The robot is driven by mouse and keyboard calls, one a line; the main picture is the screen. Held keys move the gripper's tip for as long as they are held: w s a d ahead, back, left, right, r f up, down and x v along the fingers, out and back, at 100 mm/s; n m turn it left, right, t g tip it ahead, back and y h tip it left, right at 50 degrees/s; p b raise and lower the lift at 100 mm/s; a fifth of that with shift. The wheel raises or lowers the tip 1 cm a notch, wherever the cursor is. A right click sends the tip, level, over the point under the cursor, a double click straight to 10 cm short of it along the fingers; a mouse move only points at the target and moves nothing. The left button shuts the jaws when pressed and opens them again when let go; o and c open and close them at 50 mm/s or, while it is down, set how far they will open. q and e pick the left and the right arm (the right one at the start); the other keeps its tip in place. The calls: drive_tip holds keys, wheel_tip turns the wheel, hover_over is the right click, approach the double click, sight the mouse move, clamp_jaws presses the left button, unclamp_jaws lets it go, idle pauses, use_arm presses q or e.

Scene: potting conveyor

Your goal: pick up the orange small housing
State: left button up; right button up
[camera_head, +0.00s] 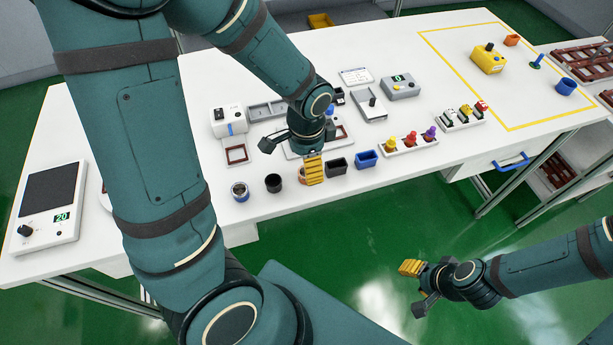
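A small orange piece (301,174) shows at the table's front edge, mostly hidden behind a yellow finger pad; it may be the orange small housing. It sits in a row with a black small housing (337,167) and a blue one (367,159). My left gripper (292,160) points down over this spot, its fingers apart; whether it touches the orange piece I cannot tell. My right gripper (414,287) is open and empty, in front of the table over the green floor.
A black cup (273,183) and a metal cup (239,191) stand left of the orange piece. A white rack (411,146) with colored knobs lies right of the blue housing. A scale (48,205) is at the far left. My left arm covers much of the table.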

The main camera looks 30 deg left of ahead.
use_arm(q)
drive_tip(key=shift+w+a+f+b, duration=0.15)
drive_tip(key=shift+f+b, duration=0.3)
drive_tip(key=shift+f, duration=1.05)
drive_tip(key=shift+w+a+f+b, duration=0.1)
drive_tip(key=shift+f+b, duration=0.35)
drive_tip(key=shift+f, duration=1)
drive_tip(key=c, duration=1)
